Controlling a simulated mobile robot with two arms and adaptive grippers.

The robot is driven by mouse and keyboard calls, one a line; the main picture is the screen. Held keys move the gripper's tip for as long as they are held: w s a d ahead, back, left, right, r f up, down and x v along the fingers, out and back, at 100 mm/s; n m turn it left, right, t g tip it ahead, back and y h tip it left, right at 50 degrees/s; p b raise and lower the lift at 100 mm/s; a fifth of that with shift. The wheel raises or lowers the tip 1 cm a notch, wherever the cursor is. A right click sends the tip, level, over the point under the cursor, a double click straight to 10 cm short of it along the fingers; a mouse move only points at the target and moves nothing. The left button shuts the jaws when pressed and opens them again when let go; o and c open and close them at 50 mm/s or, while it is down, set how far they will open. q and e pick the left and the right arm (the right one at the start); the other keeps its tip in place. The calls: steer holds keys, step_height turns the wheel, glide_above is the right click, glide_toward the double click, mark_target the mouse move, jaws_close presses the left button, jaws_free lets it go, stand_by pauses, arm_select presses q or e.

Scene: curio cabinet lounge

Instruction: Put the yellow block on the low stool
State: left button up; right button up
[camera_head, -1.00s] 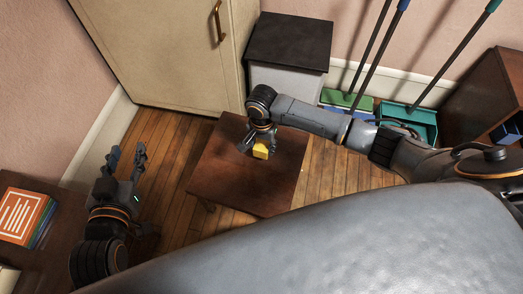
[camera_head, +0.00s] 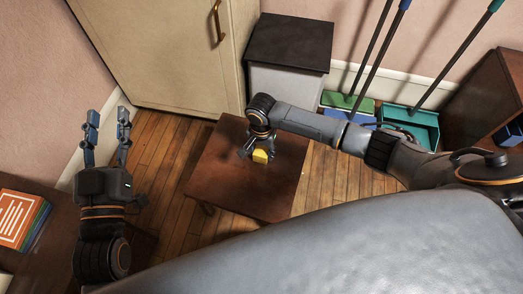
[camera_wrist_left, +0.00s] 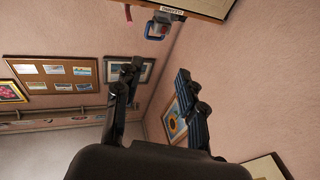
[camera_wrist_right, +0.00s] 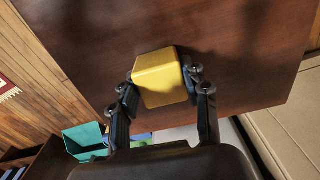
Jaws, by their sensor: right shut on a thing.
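The yellow block (camera_head: 260,156) is at the low brown stool (camera_head: 235,185), near the middle of its top. In the right wrist view the yellow block (camera_wrist_right: 160,78) sits between the two fingers of my right gripper (camera_wrist_right: 160,90), which is shut on it. In the head view my right gripper (camera_head: 256,148) is over the stool top (camera_wrist_right: 240,50). I cannot tell whether the block touches the top. My left gripper (camera_head: 107,133) is open and empty, left of the stool; its spread fingers also show in the left wrist view (camera_wrist_left: 160,95).
A beige cabinet (camera_head: 160,50) and a grey bin with a dark lid (camera_head: 288,60) stand behind the stool. Teal and green dustpans (camera_head: 415,125) with long handles are at the back right. A dark table with books (camera_head: 22,220) is at the left.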

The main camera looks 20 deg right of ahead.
steer(key=o, duration=1.2)
steer(key=shift+f, duration=0.1)
steer(key=shift+c, duration=0.2)
